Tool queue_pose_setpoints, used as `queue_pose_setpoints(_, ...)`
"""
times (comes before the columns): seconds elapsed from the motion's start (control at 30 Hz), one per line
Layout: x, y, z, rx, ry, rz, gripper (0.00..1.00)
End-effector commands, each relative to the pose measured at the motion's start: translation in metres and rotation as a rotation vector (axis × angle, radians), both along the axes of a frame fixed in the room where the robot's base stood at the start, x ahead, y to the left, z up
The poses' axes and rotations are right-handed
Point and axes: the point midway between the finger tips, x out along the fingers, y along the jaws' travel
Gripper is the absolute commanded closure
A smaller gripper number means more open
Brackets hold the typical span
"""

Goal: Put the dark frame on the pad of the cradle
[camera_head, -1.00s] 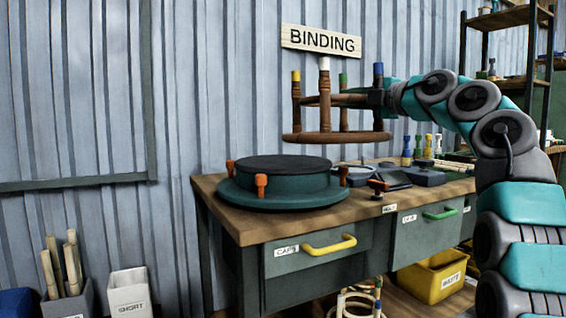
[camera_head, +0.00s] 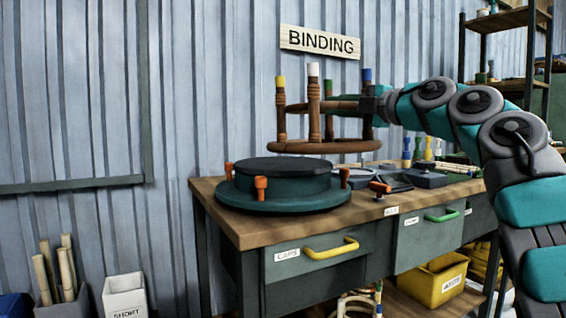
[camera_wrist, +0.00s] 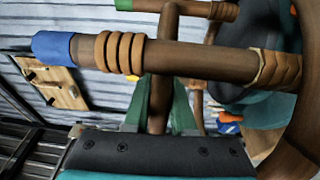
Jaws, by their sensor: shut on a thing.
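The dark frame is a brown, stool-like piece (camera_head: 327,146) with a ring at the bottom and legs pointing up, tipped yellow, white, green and blue. My gripper (camera_head: 371,105) is shut on the frame at its right side, near the blue-tipped leg. In the wrist view, green fingers (camera_wrist: 160,108) close around a brown bar behind the blue-capped leg (camera_wrist: 170,57). The frame hangs roughly level in the air. The cradle (camera_head: 270,202) is a round green base on the bench, topped by a black pad (camera_head: 285,164). The pad is empty, below and slightly left of the frame, with a clear gap.
Orange clamps (camera_head: 261,187) stand around the cradle. A dark block (camera_head: 427,179), a black tray and an orange-handled tool (camera_head: 380,188) lie to its right. Coloured pegs (camera_head: 417,147) stand behind. The wooden bench (camera_head: 225,187) backs onto a corrugated wall with a BINDING sign (camera_head: 320,42).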

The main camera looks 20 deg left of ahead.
Motion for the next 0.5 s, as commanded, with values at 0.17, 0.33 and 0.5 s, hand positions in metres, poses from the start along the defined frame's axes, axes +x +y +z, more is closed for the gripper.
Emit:
queue_pose_setpoints(0.17, 0.005, 0.011, 0.002, 0.003, -0.002, 0.005, 1.0)
queue_pose_setpoints(0.33, 0.02, 0.033, 0.003, 0.006, -0.002, 0.005, 1.0)
queue_pose_setpoints(0.5, 0.034, 0.057, 0.001, 0.004, -0.003, 0.007, 1.0)
